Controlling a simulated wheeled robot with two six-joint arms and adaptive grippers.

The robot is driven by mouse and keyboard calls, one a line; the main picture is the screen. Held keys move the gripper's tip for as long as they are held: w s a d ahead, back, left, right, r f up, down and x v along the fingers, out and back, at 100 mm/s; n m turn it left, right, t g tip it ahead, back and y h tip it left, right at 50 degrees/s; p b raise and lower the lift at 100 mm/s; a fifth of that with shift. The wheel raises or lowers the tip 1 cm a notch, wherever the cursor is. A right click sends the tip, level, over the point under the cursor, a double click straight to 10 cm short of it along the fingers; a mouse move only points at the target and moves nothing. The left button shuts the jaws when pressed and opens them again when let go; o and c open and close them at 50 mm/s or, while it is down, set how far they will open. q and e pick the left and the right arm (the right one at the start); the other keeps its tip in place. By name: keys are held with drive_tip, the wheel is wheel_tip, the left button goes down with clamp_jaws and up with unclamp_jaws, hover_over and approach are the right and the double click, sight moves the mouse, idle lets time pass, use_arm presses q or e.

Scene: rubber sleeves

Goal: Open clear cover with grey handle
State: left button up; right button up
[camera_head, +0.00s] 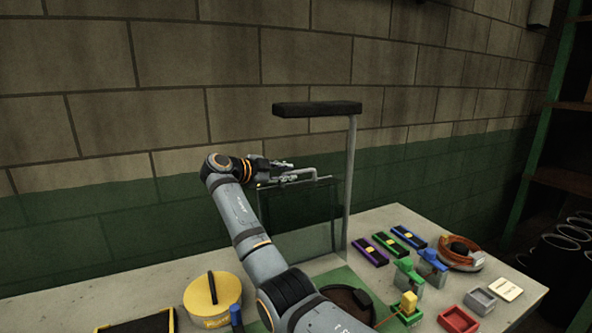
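The clear cover (308,218) is a see-through upright panel standing near the wall, at the left of a grey post. Its grey handle (312,171) is a thin bar near the panel's top edge. My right gripper (291,173) is at the left end of this handle, with its fingers pointing right. The fingers overlap the handle in the picture, and I cannot tell whether they are closed on it. My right forearm hides the panel's lower left part. My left gripper is not in view.
A grey post with a black bar (317,108) on top rises beside the cover. On the table (405,220) are a yellow round container (226,309), purple, green and blue blocks, an orange-brown ring (470,262), and small red and grey trays. A brick wall stands behind.

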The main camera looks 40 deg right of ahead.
sight(297, 173)
drive_tip(key=p+x, duration=0.1)
drive_tip(key=x, duration=0.3)
drive_tip(key=shift+d+r, duration=0.1)
drive_tip(key=shift+d, duration=0.25)
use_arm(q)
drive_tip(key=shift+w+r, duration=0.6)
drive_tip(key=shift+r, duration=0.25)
use_arm(e)
clamp_jaws()
